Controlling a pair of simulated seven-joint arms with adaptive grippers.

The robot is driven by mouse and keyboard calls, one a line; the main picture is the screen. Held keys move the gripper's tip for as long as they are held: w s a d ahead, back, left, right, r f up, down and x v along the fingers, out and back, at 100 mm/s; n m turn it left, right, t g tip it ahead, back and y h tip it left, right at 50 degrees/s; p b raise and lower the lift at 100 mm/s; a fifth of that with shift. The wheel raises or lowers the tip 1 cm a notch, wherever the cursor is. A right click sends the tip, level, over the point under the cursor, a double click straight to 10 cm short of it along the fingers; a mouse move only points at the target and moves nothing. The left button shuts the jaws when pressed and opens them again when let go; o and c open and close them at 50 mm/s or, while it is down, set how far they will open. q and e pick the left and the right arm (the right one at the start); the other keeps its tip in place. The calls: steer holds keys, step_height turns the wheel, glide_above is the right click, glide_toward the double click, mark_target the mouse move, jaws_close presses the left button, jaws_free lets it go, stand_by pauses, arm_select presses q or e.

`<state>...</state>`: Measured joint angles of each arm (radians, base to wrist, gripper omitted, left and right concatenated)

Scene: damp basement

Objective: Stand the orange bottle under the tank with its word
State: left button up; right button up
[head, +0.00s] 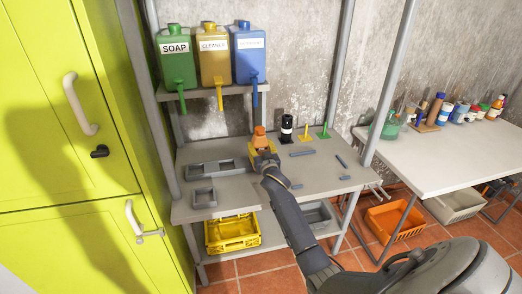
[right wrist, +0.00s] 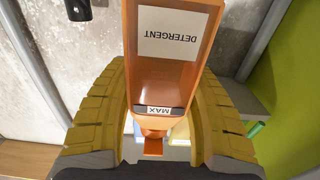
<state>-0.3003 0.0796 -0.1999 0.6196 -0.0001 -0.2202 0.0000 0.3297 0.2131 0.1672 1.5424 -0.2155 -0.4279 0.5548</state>
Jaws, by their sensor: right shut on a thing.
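The orange bottle (head: 259,131) is in my right gripper (head: 264,160) over the worktop under the tank shelf. It looks about upright; I cannot tell if it touches the worktop. In the right wrist view, the bottle (right wrist: 170,75) sits between the yellow fingers, and its label reads DETERGENT, upside down in that picture. On the shelf stand a green tank (head: 176,68) marked SOAP, a yellow tank (head: 214,68) marked CLEANER and a blue tank (head: 248,66) whose word is too small to read. Each has a tap in front. My left gripper is not in view.
The worktop (head: 240,182) holds grey trays (head: 204,196), a black bottle (head: 287,128), and small yellow (head: 305,133) and green (head: 324,132) pieces. A yellow crate (head: 232,233) stands below. Shelf posts flank the worktop. A white table (head: 440,160) with several bottles stands right.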

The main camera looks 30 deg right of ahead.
steer(key=w+d+f, duration=0.2)
steer(key=w+f, duration=0.2)
steer(key=w, duration=0.2)
steer(key=shift+w+d, duration=0.25)
steer(key=shift+w, duration=0.15)
stand_by(0.9)
steer(key=shift+f, duration=0.1)
stand_by(0.4)
steer(key=o, duration=1.6)
steer(key=shift+c, duration=0.2)
steer(key=shift+f, duration=0.1)
